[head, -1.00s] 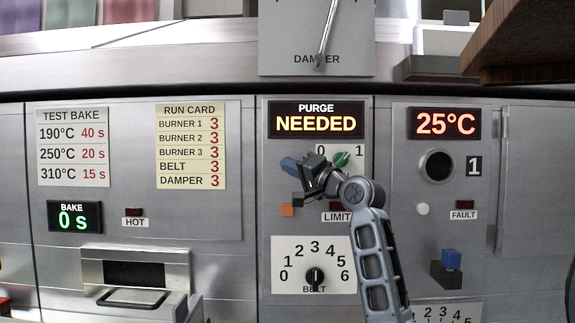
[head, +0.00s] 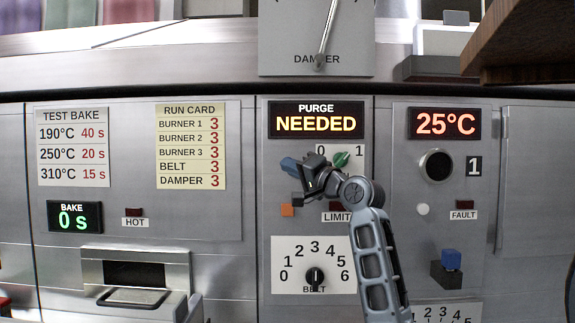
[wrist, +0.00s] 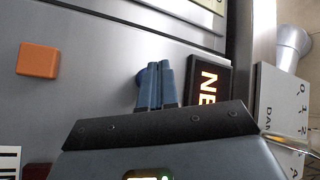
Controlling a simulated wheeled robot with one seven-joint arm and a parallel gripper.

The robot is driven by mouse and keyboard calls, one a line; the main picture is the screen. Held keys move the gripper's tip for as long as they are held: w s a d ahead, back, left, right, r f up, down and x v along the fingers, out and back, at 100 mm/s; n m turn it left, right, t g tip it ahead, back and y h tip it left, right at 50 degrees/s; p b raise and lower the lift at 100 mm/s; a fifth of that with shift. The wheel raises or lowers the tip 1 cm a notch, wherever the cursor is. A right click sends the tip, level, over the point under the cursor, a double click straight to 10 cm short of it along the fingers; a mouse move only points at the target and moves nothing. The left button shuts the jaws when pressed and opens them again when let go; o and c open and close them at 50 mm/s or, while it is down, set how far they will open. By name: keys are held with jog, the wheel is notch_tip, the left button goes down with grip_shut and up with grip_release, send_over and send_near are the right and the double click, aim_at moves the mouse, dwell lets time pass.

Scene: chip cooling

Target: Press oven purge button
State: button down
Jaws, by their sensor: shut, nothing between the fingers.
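The oven panel carries a lit PURGE NEEDED sign (head: 317,121), which also shows edge-on in the wrist view (wrist: 208,88). My gripper (head: 286,162) is at the panel just below that sign, its blue fingers shut and empty. In the wrist view the fingertips (wrist: 165,64) point at the panel. A round dark-blue piece, perhaps a button (wrist: 139,78), shows partly behind them. I cannot tell whether the fingers touch it. An orange square button (head: 287,210) sits lower on the panel and shows clear of the fingers in the wrist view (wrist: 38,60). No button label is readable.
A green switch (head: 341,159) marked 0 and 1 is right of my gripper. A LIMIT lamp (head: 336,206) and BELT dial (head: 314,277) are below. The DAMPER lever (head: 321,58) hangs above. A brown shelf (head: 530,45) juts in at upper right.

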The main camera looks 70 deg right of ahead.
jog(key=shift+w+d, duration=0.15)
jog(key=shift+d, duration=0.15)
jog(key=shift+w+d, duration=0.15)
jog(key=shift+d, duration=0.3)
dwell(0.8)
jog(key=shift+a, duration=0.15)
jog(key=shift+s+a+p, duration=0.35)
jog(key=shift+a, duration=0.3)
jog(key=shift+a, duration=0.1)
jog(key=a, duration=0.1)
jog(key=s+a+p, duration=0.1)
jog(key=a, duration=0.1)
jog(key=s+a, duration=0.1)
jog(key=shift+a+p, duration=0.25)
jog(key=shift+p, duration=0.1)
jog(key=shift+w+f, duration=0.1)
dwell(0.8)
